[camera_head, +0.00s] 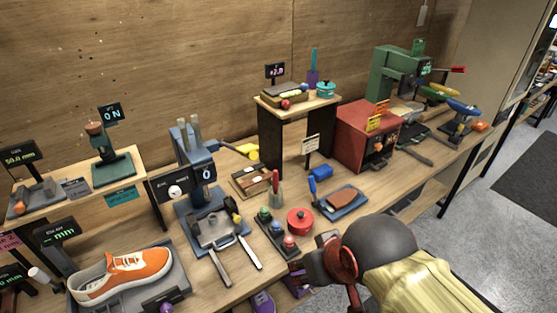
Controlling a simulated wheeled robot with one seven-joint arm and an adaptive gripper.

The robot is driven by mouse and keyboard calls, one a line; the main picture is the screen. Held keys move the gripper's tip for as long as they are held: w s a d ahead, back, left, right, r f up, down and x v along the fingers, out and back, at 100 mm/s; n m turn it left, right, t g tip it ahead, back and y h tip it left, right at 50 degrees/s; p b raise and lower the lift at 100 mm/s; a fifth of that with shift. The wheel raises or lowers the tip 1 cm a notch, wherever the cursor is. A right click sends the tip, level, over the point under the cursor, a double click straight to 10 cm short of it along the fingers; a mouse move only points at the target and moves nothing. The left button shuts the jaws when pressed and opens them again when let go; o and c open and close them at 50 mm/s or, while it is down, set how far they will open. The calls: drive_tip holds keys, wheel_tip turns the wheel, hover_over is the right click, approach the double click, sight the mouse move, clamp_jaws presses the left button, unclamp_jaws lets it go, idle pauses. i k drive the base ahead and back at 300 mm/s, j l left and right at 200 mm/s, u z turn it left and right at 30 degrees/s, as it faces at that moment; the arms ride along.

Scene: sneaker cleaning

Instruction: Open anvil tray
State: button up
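A blue press (187,161) with a "0" on its front stands left of the middle of the workbench. At its base is a flat grey tray (214,232) with a handle on its front edge, which I take for the anvil tray. Whether it is shut or partly pulled out is hard to tell. My gripper (337,262), dark with a red part, is at the lower right, over the front of the bench. It is well to the right of the tray and apart from it. Its fingertips are not clear, and I see nothing held in it.
A red pot (300,221) and a rack with coloured knobs (277,233) lie between my gripper and the tray. Loose tools lie by the tray's front. An orange sneaker (122,273) is at lower left. A blue board (341,201) and red box (366,138) are further right.

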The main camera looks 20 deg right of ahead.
sight(217, 227)
drive_tip(key=i, duration=0.1)
drive_tip(key=k+j+z, duration=0.55)
drive_tip(key=k+z, duration=0.2)
